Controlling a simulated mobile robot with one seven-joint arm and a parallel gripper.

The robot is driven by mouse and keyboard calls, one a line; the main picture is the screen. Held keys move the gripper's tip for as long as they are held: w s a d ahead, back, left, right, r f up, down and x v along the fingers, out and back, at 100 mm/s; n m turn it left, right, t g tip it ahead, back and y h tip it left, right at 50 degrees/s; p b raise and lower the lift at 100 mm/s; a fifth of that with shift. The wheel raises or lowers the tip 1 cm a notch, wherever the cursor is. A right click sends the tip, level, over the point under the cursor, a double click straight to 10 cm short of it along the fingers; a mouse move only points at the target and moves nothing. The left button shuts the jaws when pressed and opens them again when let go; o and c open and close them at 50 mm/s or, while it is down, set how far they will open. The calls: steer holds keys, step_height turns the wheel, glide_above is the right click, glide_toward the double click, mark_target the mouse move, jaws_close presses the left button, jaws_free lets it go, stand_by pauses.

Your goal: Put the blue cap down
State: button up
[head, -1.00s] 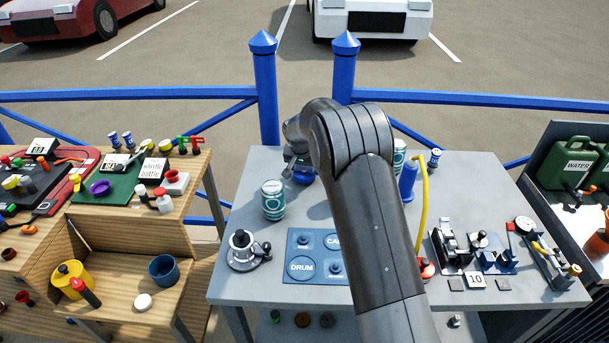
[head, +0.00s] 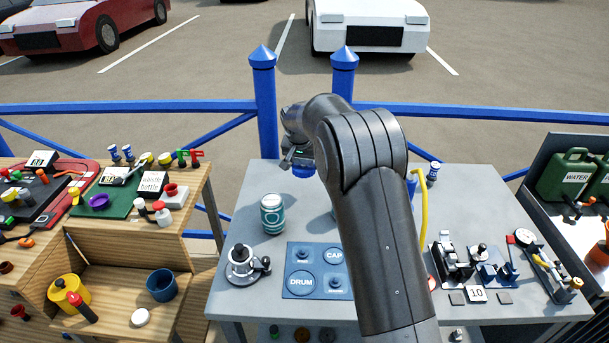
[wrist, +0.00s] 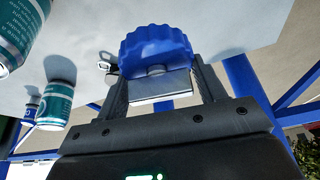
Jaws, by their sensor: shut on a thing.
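My gripper (head: 298,160) is over the back of the grey table in the head view, mostly seen from behind my arm. It is shut on the blue cap (head: 303,171), which shows just below it. In the wrist view the ribbed blue cap (wrist: 155,45) sits between the two fingers (wrist: 160,88). The cap appears held above the table top, though its exact height is hard to tell. A blue mat (head: 291,262) lies on the table nearer to me, with a circle marked CAP (head: 334,256) and one marked DRUM (head: 301,282). The CAP circle looks empty.
A teal-and-white can (head: 273,214) stands left of the mat's back edge. A metal device with a knob (head: 241,262) stands left of the mat. A yellow tube (head: 421,215) and small fixtures (head: 455,262) are to the right. My arm hides the table's middle.

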step_height(320, 180, up, 14)
steer(key=d+r+m, duration=0.1)
steer(key=d+m, duration=0.1)
steer(key=d, duration=1.5)
steer(key=s+d+m, duration=0.1)
steer(key=s+d, duration=0.5)
steer(key=d, duration=0.5)
steer(key=s+d+m+g+h, duration=0.1)
steer(key=s+d+m, duration=0.1)
steer(key=s+d, duration=0.4)
steer(key=s+d+m+h, duration=0.1)
steer(key=s+d, duration=0.6)
steer(key=d, duration=0.9)
steer(key=shift+d+f+m, duration=0.2)
steer(key=shift+d+m, duration=0.15)
steer(key=shift+m, duration=0.05)
step_height(320, 180, down, 11)
steer(key=shift+f, duration=0.1)
steer(key=w+a+f, duration=0.4)
steer(key=w, duration=0.1)
steer(key=w+a+f, duration=0.2)
steer(key=w, duration=0.1)
steer(key=shift+w+a+f, duration=0.2)
steer(key=shift+a+f, duration=0.05)
steer(key=shift+w+a+f, duration=0.2)
steer(key=shift+w+f, duration=0.05)
steer(key=shift+f, duration=1.9)
steer(key=shift+f, duration=0.1)
